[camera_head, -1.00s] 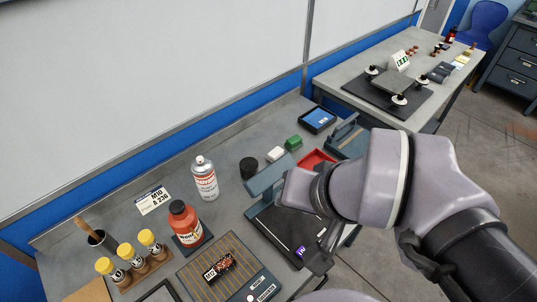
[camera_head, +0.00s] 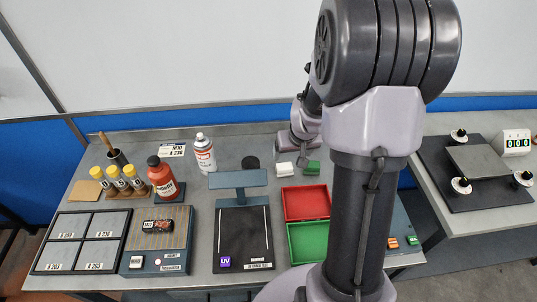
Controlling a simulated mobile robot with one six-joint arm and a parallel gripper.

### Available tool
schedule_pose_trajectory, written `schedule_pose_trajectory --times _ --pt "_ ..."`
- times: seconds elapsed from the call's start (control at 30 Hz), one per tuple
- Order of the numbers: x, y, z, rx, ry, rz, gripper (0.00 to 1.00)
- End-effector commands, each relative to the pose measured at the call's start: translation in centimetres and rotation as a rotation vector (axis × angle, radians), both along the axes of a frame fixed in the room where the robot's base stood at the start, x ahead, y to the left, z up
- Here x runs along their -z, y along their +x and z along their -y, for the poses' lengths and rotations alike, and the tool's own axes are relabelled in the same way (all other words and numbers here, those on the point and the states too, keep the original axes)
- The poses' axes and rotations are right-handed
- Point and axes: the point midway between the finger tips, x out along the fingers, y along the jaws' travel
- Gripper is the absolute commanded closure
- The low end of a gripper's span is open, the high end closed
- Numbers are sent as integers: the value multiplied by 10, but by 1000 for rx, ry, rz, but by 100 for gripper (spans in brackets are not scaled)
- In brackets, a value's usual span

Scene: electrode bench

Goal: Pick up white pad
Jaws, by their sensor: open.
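The white pad (camera_head: 285,170) is a small white block lying on the grey bench, near its back edge. A similar green pad (camera_head: 312,168) lies just to its right. My gripper (camera_head: 301,160) is at the back of the bench, directly above and behind the two pads. It is open and seems empty. Its fingers are small and dark here, so I cannot tell whether they touch either pad. The near side of the white pad is in plain view.
A black round cap (camera_head: 250,162) sits left of the white pad. A red tray (camera_head: 306,203) and a green tray (camera_head: 308,241) lie in front. A grey UV stand (camera_head: 238,179), a spray can (camera_head: 204,154) and a red bottle (camera_head: 161,177) stand further left.

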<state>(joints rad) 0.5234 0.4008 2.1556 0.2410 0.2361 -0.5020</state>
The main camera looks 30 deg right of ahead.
Motion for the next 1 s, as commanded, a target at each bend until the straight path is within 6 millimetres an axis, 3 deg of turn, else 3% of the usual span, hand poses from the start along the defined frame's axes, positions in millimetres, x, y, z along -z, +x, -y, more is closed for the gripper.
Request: schedule_pose_trajectory --times 0.1,0.3,0.47,0.73,0.97,1.0 --pt "40 12 4 -1 2 -4 18" --pt "90 32 11 0 2 -2 18" --pt "105 41 14 -1 1 -1 18" --pt "147 63 22 -1 2 -1 18" --pt "147 65 23 0 1 -1 18" --pt "147 65 23 0 1 -1 22"
